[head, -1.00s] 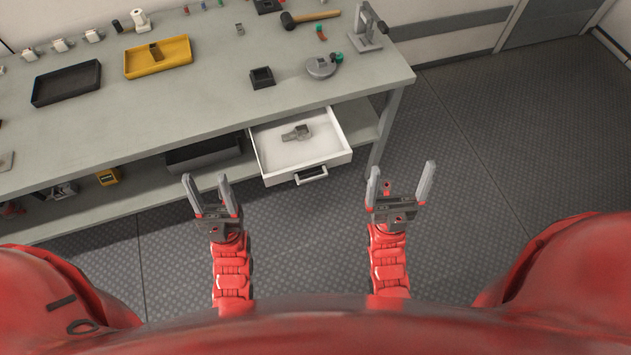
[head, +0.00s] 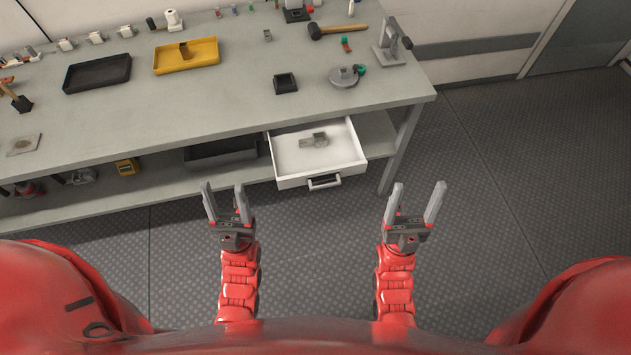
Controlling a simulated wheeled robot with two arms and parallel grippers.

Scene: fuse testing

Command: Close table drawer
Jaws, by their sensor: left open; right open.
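The white table drawer (head: 291,183) is pulled out from under the grey workbench, with a dark handle (head: 324,182) on its front. A small grey metal part (head: 314,140) lies inside it. My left gripper (head: 223,203) is open and empty, in front of the bench and left of the drawer front. My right gripper (head: 418,204) is open and empty, right of the drawer front. Both are apart from the drawer and its handle.
The workbench (head: 200,113) carries a black tray (head: 97,73), a yellow tray (head: 187,56), a small black box (head: 285,83) and a hammer (head: 338,32). A dark bin (head: 220,153) sits on the lower shelf left of the drawer. The floor (head: 500,180) to the right is clear.

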